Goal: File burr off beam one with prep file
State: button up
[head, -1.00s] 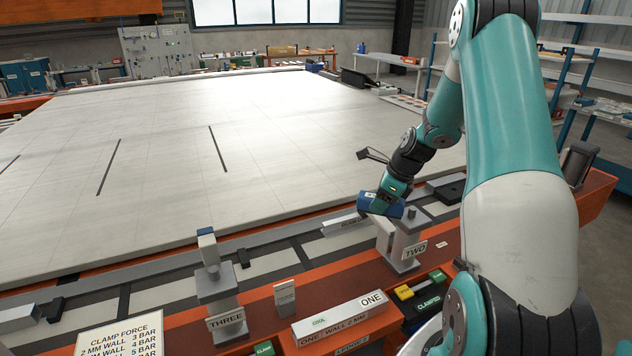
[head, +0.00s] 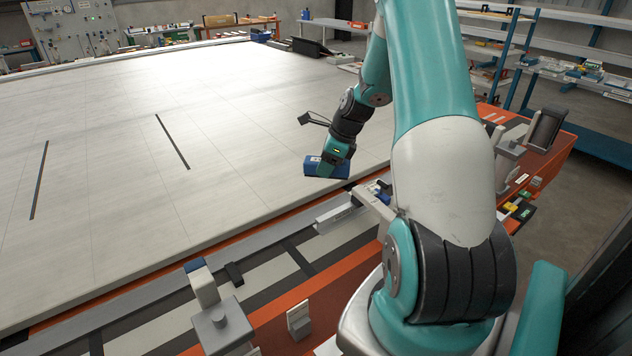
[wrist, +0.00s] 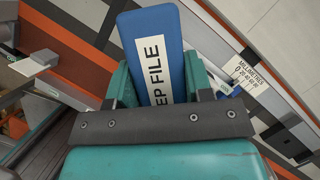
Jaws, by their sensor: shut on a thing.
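My gripper (head: 328,166) is shut on the blue prep file (head: 312,167) and holds it above the right part of the panel's near edge in the head view. In the wrist view the blue file (wrist: 150,42) sits between the teal fingers (wrist: 160,85), its white label partly covered and reading "EP FILE". A pale grey bar (head: 338,214) lies on the jig strip below the gripper. I cannot tell whether it is beam one, and no burr can be made out.
A large pale panel (head: 150,150) fills the left and middle. A grey clamp post (head: 220,322) stands at the front. Another clamp (head: 375,202) is partly hidden by my arm. Shelves stand at right.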

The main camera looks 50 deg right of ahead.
jog(key=shift+s+d+f+b, duration=0.15)
jog(key=shift+f+b, duration=0.1)
jog(key=shift+f, duration=0.35)
jog(key=shift+s+a+f+b, duration=0.15)
jog(key=shift+f+b, duration=0.1)
jog(key=shift+f, duration=0.35)
notch_tip(320, 180, down, 2)
jog(key=b, duration=0.9)
send_over(326, 216)
notch_tip(326, 216, down, 9)
jog(key=shift+w+r, duration=0.1)
jog(key=shift+r, duration=0.1)
jog(key=shift+f, duration=0.95)
